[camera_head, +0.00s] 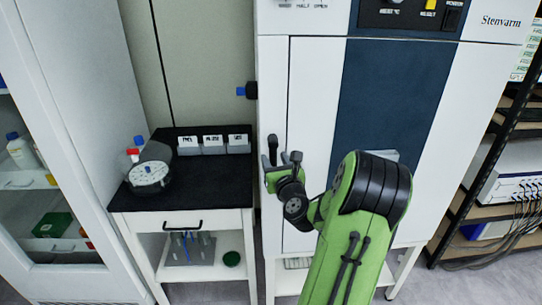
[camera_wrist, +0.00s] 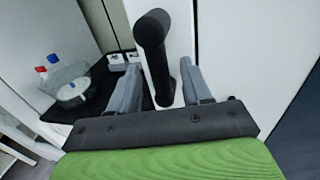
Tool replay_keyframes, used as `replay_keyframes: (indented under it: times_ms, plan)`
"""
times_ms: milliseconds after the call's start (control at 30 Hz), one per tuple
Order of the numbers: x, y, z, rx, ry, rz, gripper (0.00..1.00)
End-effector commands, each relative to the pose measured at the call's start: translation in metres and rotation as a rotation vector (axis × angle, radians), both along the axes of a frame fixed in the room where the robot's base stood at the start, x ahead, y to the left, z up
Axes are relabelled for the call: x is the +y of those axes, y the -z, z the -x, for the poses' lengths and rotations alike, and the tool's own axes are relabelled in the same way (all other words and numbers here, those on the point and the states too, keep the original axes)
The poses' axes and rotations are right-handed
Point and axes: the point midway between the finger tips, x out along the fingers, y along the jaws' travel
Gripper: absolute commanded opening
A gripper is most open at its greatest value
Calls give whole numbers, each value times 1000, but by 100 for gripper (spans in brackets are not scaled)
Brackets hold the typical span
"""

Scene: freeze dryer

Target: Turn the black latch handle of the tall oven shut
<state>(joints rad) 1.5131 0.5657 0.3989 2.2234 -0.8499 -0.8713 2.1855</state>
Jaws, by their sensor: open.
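The tall oven (camera_head: 310,120) is a white cabinet with a dark blue door panel. Its black latch handle (camera_head: 272,149) is on the left edge of the door. In the wrist view the latch handle (camera_wrist: 154,50) stands upright, leaning slightly, and reaches down between the two grey fingers. My gripper (camera_head: 281,163) is at the latch handle; in the wrist view my gripper (camera_wrist: 158,88) is open, with a finger on each side of the handle and visible gaps. The door looks flush with the oven front. The handle's lower end is partly hidden by my gripper in the head view.
A small white table with a black top (camera_head: 205,185) stands left of the oven. It bears a round device (camera_head: 150,175) and several labelled boxes (camera_head: 213,144). A glass-fronted cabinet (camera_head: 45,170) is at far left, a black rack (camera_head: 490,150) at right.

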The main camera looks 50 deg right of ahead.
Motion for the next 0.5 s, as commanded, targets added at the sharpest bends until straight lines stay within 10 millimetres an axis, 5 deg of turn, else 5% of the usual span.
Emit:
replay_keyframes:
  times_ms: [233, 500]
  plan:
    - [0, -1, 0, 0, 1, 0, 47]
    - [0, 0, 0, 0, 0, 0, 6]
